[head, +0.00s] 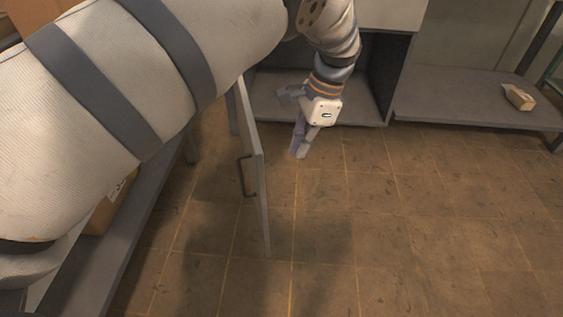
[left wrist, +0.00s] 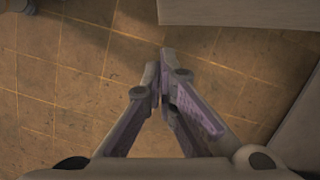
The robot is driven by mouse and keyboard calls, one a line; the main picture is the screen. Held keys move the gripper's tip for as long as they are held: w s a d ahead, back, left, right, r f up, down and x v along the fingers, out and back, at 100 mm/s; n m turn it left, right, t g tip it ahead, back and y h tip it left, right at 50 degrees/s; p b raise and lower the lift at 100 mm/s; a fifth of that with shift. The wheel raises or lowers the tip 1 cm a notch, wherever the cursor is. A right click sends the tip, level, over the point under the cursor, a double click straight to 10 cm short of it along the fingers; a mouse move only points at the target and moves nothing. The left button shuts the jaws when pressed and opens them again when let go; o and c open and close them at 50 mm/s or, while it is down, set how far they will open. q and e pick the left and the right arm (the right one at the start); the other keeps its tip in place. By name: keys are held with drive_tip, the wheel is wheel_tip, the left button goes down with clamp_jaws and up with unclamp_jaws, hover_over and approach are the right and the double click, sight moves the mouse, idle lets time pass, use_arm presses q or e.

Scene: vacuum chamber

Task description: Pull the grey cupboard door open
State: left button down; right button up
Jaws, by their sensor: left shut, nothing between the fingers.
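The grey cupboard door (head: 254,165) stands swung out from the cupboard in the head view, seen nearly edge-on, with a dark bar handle (head: 244,177) on its left face. The open cupboard (head: 358,106) shows a bare grey floor behind my arm. My left gripper (head: 299,153) hangs to the right of the door, on the side away from the handle, with a gap between them. In the left wrist view its fingers (left wrist: 168,75) meet at the tips and hold nothing. My right gripper is not in view.
A low grey shelf (head: 470,100) at the right bears a small cardboard box (head: 519,97). Another grey shelf (head: 95,262) with a box (head: 105,208) runs along the left, partly hidden by my arm. The tiled floor (head: 420,230) in front is clear.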

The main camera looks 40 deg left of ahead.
use_arm(q)
drive_tip(key=s+a+f, duration=0.3)
drive_tip(key=s+f, duration=0.1)
drive_tip(key=f, duration=0.1)
drive_tip(key=shift+a, duration=0.2)
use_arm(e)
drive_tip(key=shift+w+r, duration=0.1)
use_arm(q)
drive_tip(key=shift+r+p, duration=0.1)
drive_tip(key=shift+p, duration=0.2)
